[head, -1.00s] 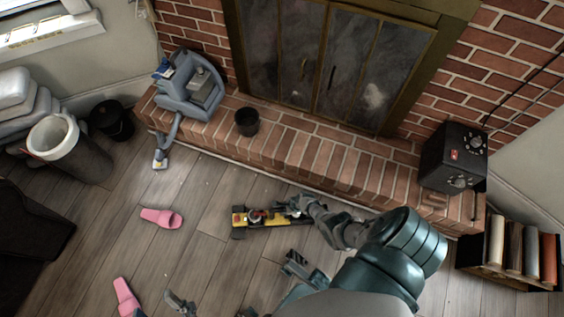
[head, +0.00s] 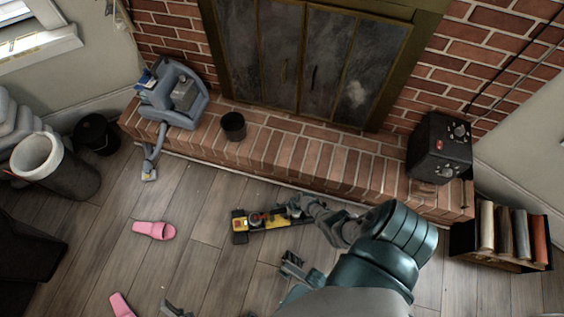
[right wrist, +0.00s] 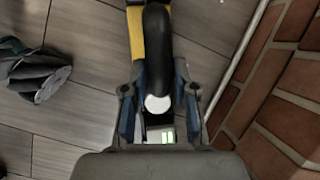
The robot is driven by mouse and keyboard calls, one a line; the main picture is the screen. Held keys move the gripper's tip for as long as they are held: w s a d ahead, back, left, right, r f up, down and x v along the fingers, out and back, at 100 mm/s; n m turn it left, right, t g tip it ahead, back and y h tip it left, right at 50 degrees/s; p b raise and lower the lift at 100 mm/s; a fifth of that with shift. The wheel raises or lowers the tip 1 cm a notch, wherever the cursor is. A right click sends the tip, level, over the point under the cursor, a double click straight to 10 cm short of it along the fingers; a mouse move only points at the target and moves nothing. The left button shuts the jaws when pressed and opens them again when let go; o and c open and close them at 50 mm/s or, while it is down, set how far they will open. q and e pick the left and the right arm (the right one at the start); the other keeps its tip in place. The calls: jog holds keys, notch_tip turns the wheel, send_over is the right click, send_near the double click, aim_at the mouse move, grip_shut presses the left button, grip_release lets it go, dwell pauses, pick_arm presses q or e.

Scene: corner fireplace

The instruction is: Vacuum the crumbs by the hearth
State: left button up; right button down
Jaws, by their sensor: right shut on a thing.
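A yellow and black handheld vacuum (head: 268,221) is low over or on the floor in front of the hearth; I cannot tell if it touches. My right gripper (head: 296,207) is shut on it at its right end. In the right wrist view my right gripper's fingers (right wrist: 157,104) flank its black handle (right wrist: 157,50), beside a yellow body part. Its nozzle is outside that view. Tiny pale specks, possibly crumbs, show on the boards. Part of what looks like my left gripper (head: 175,309) is cut off at the bottom edge; its jaws are unclear.
The brick hearth (head: 300,155) holds a grey-blue machine (head: 173,98) with a hose to the floor, a dark pot (head: 233,126) and a black box (head: 440,148). Pink slippers (head: 154,230) lie left.

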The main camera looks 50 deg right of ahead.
jog(key=shift+w+d+r, duration=0.1)
jog(key=shift+r, duration=0.1)
jog(key=shift+r+p, duration=0.2)
jog(key=shift+p, duration=0.1)
jog(key=shift+r+p, duration=0.4)
jog(key=shift+r, duration=0.05)
jog(key=shift+r+p, duration=0.95)
jog(key=shift+r, duration=0.05)
jog(key=shift+w+r+p, duration=0.1)
jog(key=shift+r+p, duration=0.75)
jog(key=shift+r, duration=0.1)
pick_arm(q)
notch_tip(320, 180, down, 13)
jog(key=w+m+g+y+p, duration=0.1)
jog(key=w+g+y, duration=0.1)
jog(key=g, duration=0.9)
jog(key=shift+w+a+g, duration=0.3)
jog(key=shift+w+a, duration=0.05)
jog(key=shift+a, duration=0.05)
pick_arm(e)
jog(key=shift+r, duration=0.65)
pick_arm(q)
jog(key=shift+d+r, duration=0.1)
jog(key=shift+r, duration=0.05)
